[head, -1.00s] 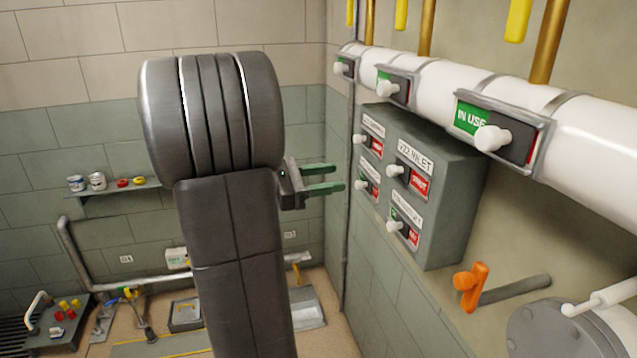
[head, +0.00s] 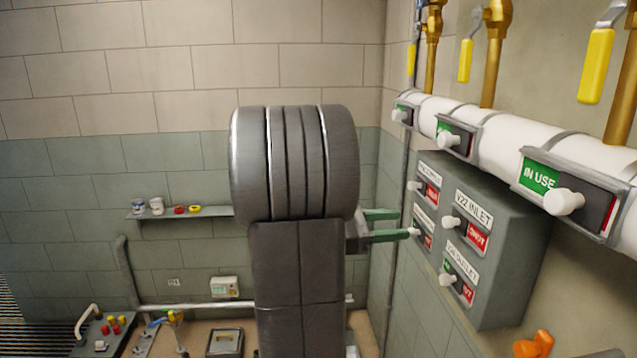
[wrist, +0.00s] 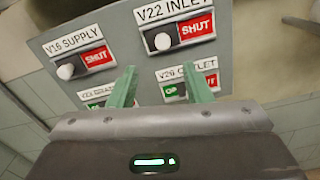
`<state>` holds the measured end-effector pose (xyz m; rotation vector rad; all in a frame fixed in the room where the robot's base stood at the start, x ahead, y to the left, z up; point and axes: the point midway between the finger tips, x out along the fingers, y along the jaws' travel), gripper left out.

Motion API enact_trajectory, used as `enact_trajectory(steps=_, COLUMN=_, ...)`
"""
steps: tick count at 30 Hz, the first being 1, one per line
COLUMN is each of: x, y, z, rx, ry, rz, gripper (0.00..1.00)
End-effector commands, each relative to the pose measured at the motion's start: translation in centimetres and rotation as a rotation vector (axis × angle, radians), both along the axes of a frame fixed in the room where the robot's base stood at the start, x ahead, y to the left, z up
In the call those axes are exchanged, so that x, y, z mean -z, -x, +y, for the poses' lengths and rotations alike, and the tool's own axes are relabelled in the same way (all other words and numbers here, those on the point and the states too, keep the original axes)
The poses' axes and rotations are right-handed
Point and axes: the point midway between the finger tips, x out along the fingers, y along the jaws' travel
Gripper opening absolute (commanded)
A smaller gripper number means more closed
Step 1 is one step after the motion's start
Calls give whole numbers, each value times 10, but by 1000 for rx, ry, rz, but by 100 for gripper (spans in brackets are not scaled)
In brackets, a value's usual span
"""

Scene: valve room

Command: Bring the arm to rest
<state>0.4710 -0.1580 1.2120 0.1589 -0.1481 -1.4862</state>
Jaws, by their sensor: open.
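My gripper (head: 388,226) shows in the head view just right of my dark arm, its two green fingers apart with nothing between them. In the wrist view my gripper (wrist: 155,87) points at the grey switch panel (wrist: 113,30). The same grey panel (head: 512,285) is on the right wall in the head view. Its V22 INLET slider (wrist: 180,35) and V16 SUPPLY slider (wrist: 85,64) both show red SHUT. The lower sliders are partly hidden behind the fingers. In the head view the fingertips overlap the panel's left edge; I cannot tell the gap.
A white pipe (head: 505,142) with sliding signs, one reading IN USE (head: 540,177), runs above the panel. Yellow-handled valves (head: 596,66) hang over it. A shelf (head: 186,215) with small cans is on the back wall. An orange handle (head: 533,345) is low right.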

Motion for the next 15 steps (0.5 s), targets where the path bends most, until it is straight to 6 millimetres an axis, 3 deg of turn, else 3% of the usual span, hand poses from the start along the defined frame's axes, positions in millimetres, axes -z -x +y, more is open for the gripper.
enact_trajectory(steps=15, x=-1, y=-5, z=-77, rx=5, ry=-1, rz=2, gripper=45)
